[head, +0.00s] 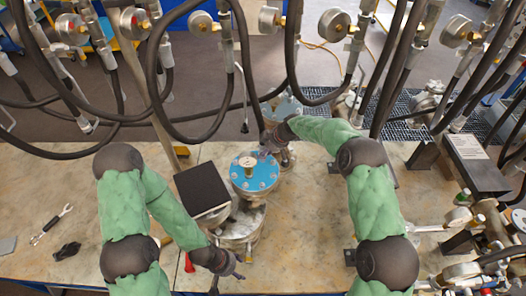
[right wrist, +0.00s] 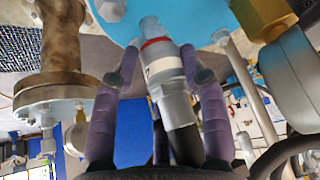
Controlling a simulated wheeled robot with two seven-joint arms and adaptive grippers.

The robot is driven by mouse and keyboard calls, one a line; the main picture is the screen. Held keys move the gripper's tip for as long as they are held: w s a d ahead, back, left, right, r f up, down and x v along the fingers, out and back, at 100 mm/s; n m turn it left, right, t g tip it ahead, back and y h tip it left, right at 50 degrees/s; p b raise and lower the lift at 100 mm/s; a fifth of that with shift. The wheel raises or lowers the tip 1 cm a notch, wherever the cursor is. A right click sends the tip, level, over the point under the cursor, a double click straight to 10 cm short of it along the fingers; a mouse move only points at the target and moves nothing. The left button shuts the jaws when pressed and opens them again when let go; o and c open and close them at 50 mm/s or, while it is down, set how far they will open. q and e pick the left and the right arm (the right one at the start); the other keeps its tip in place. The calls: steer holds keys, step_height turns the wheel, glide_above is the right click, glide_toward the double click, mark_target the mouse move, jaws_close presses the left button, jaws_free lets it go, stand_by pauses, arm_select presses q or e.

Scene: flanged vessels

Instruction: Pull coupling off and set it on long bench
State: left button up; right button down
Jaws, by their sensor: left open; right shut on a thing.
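The coupling (right wrist: 163,62) is a silver cylinder with a red ring, with a dark hose (right wrist: 186,142) at its lower end. My right gripper (right wrist: 157,72) is shut on it, one purple finger on each side. Its upper end is close to a blue flange (right wrist: 208,14); I cannot tell whether it is still joined there. In the head view my right gripper (head: 275,141) is behind the blue-topped vessel (head: 254,171), and the coupling is hard to make out. My left gripper (head: 228,283) is open and empty near the front edge of the long bench (head: 310,245).
A black-topped box (head: 201,190) stands left of the vessel. Black hoses and gauges hang across the back. A tool (head: 52,224) lies on the bench at left. Pipes and gauges crowd the right end. Bare bench shows right of the vessel and at far left.

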steer(key=shift+s+a+f, duration=0.1)
steer(key=shift+s+a, duration=0.05)
steer(key=shift+s, duration=0.1)
steer(key=shift+r, duration=1.55)
steer(key=shift+r+p, duration=0.45)
steer(key=shift+r, duration=0.7)
steer(key=shift+f, duration=0.1)
